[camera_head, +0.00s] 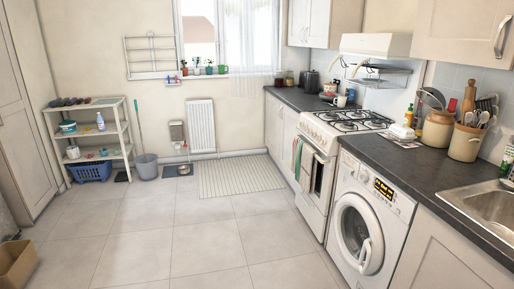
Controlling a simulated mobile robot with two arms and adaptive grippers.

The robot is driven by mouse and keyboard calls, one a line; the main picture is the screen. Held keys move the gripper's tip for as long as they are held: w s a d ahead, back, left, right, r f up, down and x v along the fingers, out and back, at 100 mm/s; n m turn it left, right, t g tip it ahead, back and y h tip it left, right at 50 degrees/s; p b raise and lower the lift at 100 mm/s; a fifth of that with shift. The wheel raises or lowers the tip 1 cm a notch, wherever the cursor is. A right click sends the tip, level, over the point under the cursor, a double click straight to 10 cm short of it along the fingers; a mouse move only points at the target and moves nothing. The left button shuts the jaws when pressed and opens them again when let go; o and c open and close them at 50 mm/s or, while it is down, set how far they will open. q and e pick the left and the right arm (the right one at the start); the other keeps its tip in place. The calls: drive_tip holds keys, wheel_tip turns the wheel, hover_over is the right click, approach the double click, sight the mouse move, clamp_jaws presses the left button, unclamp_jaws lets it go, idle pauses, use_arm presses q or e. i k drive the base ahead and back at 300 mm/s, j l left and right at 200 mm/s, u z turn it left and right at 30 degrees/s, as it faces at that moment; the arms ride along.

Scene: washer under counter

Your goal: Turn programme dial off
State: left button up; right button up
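The white washing machine (335,250) stands under the dark counter on the right, its front turned toward the left of the picture. Its round door (352,232) looks shut. The control panel along its top edge has a lit amber display (384,188). A small round shape beside the display, on its left, looks like the programme dial (364,177). It is too small to tell which way the dial points. Neither of my grippers shows in this view.
The white cooker (317,172) with towels on its front stands left of the washer. The counter (420,165) above holds utensil pots, and a sink (492,207) is at the right. The tiled floor (205,245) before the washer is clear. A cardboard box (15,264) is at lower left.

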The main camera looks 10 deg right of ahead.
sight(363, 176)
drive_tip(key=i+j+z, duration=0.15)
drive_tip(key=i+z, duration=0.3)
drive_tip(key=i+j+z, duration=0.25)
drive_tip(key=z, duration=0.15)
drive_tip(key=i+j+z, duration=0.3)
drive_tip(key=z, duration=0.15)
drive_tip(key=i+j+z, duration=0.2)
drive_tip(key=j+z, duration=0.25)
